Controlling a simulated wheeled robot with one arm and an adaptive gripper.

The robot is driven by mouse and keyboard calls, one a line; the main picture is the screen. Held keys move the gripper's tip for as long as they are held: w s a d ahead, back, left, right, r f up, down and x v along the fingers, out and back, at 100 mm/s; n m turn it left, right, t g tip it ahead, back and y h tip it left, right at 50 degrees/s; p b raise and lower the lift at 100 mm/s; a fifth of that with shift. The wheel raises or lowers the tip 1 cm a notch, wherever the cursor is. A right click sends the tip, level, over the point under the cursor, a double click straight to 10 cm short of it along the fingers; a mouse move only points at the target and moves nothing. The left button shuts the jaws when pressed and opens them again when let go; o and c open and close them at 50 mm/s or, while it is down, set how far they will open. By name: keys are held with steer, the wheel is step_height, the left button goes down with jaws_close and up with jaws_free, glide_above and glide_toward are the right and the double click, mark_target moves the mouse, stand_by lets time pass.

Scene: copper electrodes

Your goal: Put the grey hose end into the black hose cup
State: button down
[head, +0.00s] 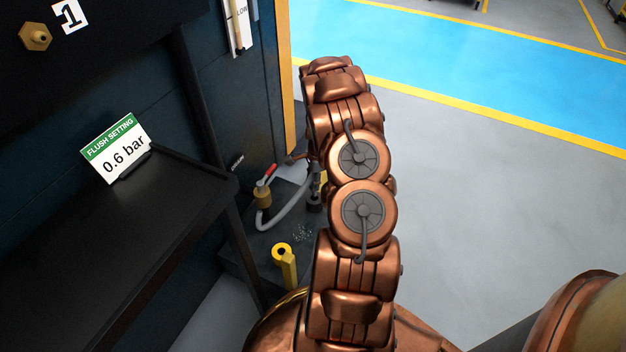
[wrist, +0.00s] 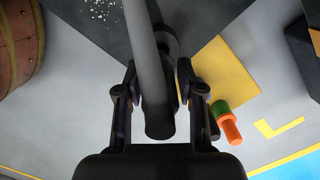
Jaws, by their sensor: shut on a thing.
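The grey hose (head: 294,212) loops from a brass fitting toward my gripper, which is mostly hidden behind my arm in the head view. In the wrist view the grey hose (wrist: 143,40) runs down between the fingers of my gripper (wrist: 157,92). My gripper is shut on the hose near its dark lower end (wrist: 159,124). A black cylindrical thing, probably the black hose cup (wrist: 168,42), shows partly behind the hose in the wrist view. It seems to stand on the dark plate in the head view (head: 314,204). The hose end looks outside it, but the depth between them is unclear.
A brass fitting (head: 262,197) with a red-handled valve (head: 270,171) stands by the wall. A yellow post (head: 285,264) stands nearer. A black shelf (head: 120,240) is at the left. In the wrist view, an orange and green piece (wrist: 226,122) and a barrel (wrist: 18,40) show.

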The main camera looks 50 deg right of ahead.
mark_target(313, 195)
steer(key=shift+f, duration=0.15)
steer(key=shift+f, duration=2.8)
steer(key=c, duration=0.6)
jaws_free()
steer(key=shift+c, duration=0.2)
steer(key=o, duration=0.6)
steer(key=shift+o, duration=0.2)
steer(key=shift+r, duration=0.15)
steer(key=shift+s+d+r+p, duration=0.15)
steer(key=shift+r+p, duration=0.35)
steer(key=shift+r, duration=1.1)
steer(key=shift+d+r+p, duration=0.2)
steer(key=shift+r+p, duration=0.35)
steer(key=shift+r, duration=1.1)
steer(key=shift+s+d+r+p, duration=0.15)
steer(key=shift+r+p, duration=0.35)
steer(key=shift+r, duration=1.1)
steer(key=shift+r, duration=0.1)
